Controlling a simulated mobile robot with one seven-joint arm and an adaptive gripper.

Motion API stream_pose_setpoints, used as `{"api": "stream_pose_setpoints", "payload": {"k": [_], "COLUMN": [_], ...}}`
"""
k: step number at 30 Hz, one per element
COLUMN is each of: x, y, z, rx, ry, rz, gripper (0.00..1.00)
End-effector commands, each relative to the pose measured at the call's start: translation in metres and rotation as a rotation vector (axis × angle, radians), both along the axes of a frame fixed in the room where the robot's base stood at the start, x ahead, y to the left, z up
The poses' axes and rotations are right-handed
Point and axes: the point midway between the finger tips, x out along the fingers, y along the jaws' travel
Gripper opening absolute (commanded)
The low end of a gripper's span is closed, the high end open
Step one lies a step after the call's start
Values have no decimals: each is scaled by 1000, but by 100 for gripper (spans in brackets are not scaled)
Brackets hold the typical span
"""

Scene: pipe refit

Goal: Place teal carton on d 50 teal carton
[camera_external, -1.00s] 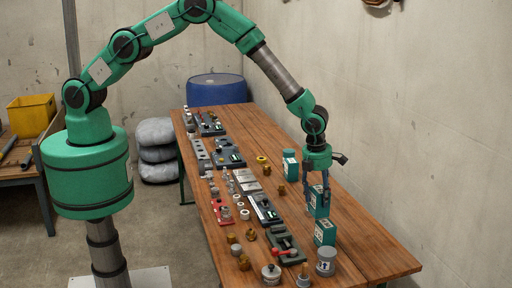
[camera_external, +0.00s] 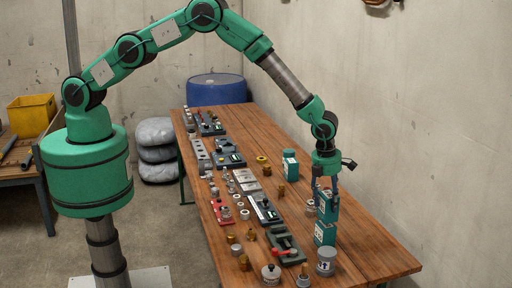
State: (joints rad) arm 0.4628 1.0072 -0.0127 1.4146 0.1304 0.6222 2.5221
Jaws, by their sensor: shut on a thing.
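A teal carton (camera_external: 326,211) with a white label is held between the fingers of my gripper (camera_external: 327,201), which is shut on it. Directly below it in the picture stands a second teal carton (camera_external: 324,234), upright on the wooden table, also with a white label. The held carton lines up closely above the standing one. I cannot tell whether the two touch or a small gap is left. The fingers partly cover the held carton.
A teal container (camera_external: 290,164) stands farther back on the table (camera_external: 365,245). A grey canister (camera_external: 326,262) is close in front of the standing carton. A green fixture with a red handle (camera_external: 285,249) is to the left. The table's right side is clear.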

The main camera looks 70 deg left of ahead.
Motion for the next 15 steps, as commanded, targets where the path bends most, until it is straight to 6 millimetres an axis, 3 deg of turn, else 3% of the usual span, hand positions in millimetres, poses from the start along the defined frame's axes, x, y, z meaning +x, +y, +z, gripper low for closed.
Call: {"api": "stream_pose_setpoints", "payload": {"k": [6,15], "x": [0,0], "y": [0,0], "z": [-17,-20], "rx": [0,0], "ry": [0,-1], "rz": [0,0], "gripper": [7,7]}}
